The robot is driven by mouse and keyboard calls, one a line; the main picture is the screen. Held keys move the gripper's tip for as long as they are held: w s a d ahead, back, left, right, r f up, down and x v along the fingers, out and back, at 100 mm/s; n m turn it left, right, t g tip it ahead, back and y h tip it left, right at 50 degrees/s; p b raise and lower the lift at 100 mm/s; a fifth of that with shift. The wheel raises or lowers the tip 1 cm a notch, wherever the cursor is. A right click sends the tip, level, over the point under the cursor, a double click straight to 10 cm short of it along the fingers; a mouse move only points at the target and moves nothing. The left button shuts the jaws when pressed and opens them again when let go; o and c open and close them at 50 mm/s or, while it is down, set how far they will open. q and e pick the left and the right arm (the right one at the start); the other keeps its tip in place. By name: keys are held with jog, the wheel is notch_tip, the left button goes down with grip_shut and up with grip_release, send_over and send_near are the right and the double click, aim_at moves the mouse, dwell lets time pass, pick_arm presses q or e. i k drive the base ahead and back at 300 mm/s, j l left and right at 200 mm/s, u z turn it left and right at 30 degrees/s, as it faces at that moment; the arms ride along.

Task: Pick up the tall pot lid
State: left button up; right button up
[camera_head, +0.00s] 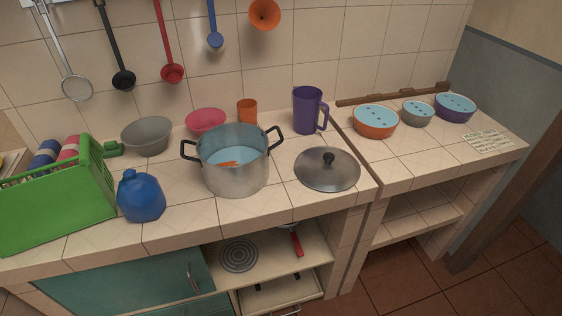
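The pot lid (312,174) is a round, grey metal lid with a black knob (328,157) on top. It lies flat on the tiled counter, knob up, to the right of the pot. The tall metal pot (236,178) stands upright and uncovered, with two black side handles. It holds light blue liquid with an orange piece in it. Neither of my grippers shows in the head view.
A purple pitcher (307,112) stands behind the lid, and an orange cup (247,111) and pink bowl (206,121) behind the pot. A blue jug (140,198) and green rack (55,212) are at left. Several bowls, including an orange one (376,124), stand on the right counter.

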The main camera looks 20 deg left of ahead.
aim_at(325, 169)
jog(key=i+l+u, duration=0.3)
jog(key=l, duration=0.25)
jog(key=i+l+u, duration=0.15)
jog(key=l, duration=0.15)
jog(key=i+l+u, duration=0.2)
jog(key=l, duration=0.15)
jog(key=k+j, duration=0.05)
